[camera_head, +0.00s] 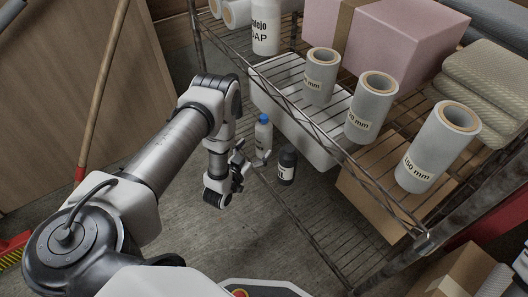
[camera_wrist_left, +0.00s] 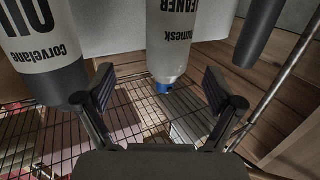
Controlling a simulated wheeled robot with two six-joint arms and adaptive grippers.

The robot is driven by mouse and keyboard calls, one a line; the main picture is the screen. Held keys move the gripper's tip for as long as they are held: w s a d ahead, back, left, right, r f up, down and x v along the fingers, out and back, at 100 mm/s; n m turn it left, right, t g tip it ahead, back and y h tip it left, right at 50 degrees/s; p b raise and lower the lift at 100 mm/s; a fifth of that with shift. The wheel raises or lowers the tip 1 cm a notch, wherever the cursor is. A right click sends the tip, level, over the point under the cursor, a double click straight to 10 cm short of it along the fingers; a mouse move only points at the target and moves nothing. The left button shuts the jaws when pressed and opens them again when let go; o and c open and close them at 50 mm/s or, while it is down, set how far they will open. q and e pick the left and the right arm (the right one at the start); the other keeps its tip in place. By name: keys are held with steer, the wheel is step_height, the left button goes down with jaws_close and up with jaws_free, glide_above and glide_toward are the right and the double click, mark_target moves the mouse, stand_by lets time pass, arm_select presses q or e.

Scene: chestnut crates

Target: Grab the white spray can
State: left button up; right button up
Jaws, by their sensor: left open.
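The white spray can (camera_head: 263,132) with a blue cap stands on the lower wire shelf in the head view. In the left wrist view the can (camera_wrist_left: 168,40) appears upside down, with its dark lettering at the top and the blue cap below. My left gripper (camera_head: 248,158) is beside the can, on its near left side. In the wrist view the left gripper (camera_wrist_left: 158,85) is open, with a finger on either side of the can's line. I cannot tell whether a finger touches it. My right gripper is not in view.
A dark bottle with a white label (camera_head: 287,168) stands close right of the can; it shows at the left in the wrist view (camera_wrist_left: 48,70). Grey rolls (camera_head: 370,105) stand on the wire shelf (camera_head: 345,160) above. A dark cylinder (camera_wrist_left: 258,32) is on the wrist view's right.

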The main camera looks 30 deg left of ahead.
mark_target(259, 139)
arm_select(q)
steer(key=shift+w+a+f+t+b, duration=0.1)
steer(key=shift+a+f+t+b, duration=0.1)
steer(key=shift+f, duration=0.2)
steer(key=shift+w+a+f+t+b, duration=0.1)
steer(key=shift+a+f+b, duration=0.05)
steer(key=shift+f, duration=0.25)
steer(key=w+b, duration=0.1)
steer(key=w, duration=0.1)
steer(key=w+b, duration=0.2)
steer(key=w, duration=0.1)
steer(key=w+a+b, duration=0.1)
steer(key=w, duration=0.1)
steer(key=shift+w+r, duration=0.15)
steer(key=shift+r, duration=0.1)
steer(key=shift+w+r, duration=0.1)
steer(key=shift+w, duration=0.15)
steer(key=shift+r, duration=0.1)
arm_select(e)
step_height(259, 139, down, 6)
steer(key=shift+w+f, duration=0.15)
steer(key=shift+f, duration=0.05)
arm_select(q)
steer(key=c, duration=1.6)
